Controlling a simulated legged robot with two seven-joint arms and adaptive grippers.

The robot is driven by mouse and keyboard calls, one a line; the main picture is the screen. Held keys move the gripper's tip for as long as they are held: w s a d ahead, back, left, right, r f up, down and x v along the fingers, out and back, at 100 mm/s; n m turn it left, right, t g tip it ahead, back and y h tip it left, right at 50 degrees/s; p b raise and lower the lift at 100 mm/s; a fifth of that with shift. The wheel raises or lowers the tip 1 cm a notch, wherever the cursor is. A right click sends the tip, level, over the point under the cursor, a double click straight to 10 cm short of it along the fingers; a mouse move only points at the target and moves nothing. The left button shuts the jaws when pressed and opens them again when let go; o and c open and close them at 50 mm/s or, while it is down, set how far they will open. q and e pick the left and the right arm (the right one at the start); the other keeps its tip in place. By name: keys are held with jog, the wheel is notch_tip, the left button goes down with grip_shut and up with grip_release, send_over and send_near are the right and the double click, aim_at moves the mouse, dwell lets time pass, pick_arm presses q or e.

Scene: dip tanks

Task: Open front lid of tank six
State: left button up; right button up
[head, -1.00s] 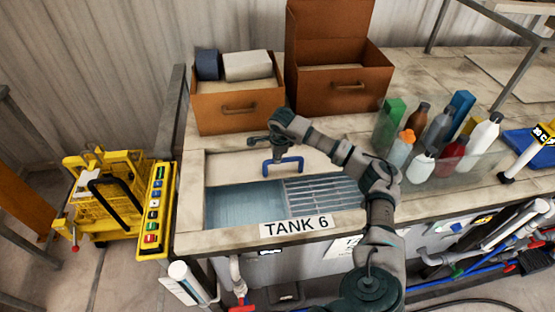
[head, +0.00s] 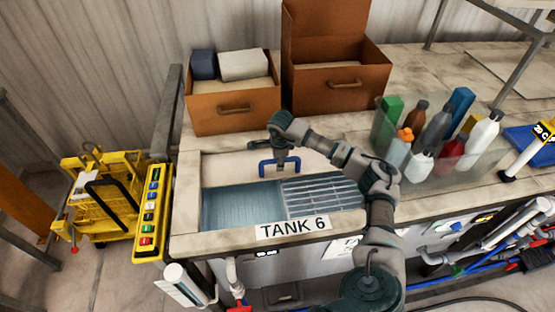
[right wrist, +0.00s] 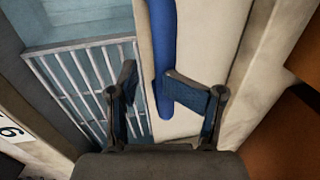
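Tank six has a white label reading TANK 6 (head: 293,227) on its front rim. Its opening shows blue-grey water (head: 240,208) at left and a slatted grate (head: 325,194) at right; the grate also shows in the right wrist view (right wrist: 85,85). A pale lid panel (head: 228,168) lies along the back of the opening and bears a blue handle (head: 266,171). My right gripper (right wrist: 147,85) is open, with the blue handle bar (right wrist: 163,45) between its parted fingers. Contact with the bar cannot be told. My left gripper is out of view.
Two brown boxes (head: 236,110) (head: 338,100) stand behind the tank. A clear bin of bottles (head: 425,172) stands to the right. A yellow cart (head: 103,195) with a button panel (head: 152,213) is at left. Pipes (head: 490,235) run below the bench front.

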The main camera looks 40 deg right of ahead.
jog(key=shift+r, duration=0.1)
jog(key=shift+a+r, duration=0.15)
jog(key=s+a+r+p, duration=0.2)
jog(key=s+r+p, duration=0.1)
jog(key=r, duration=1.6)
jog(key=shift+s+r+p, duration=0.2)
jog(key=shift+r+p, duration=0.1)
jog(key=shift+p, duration=0.6)
dwell(0.4)
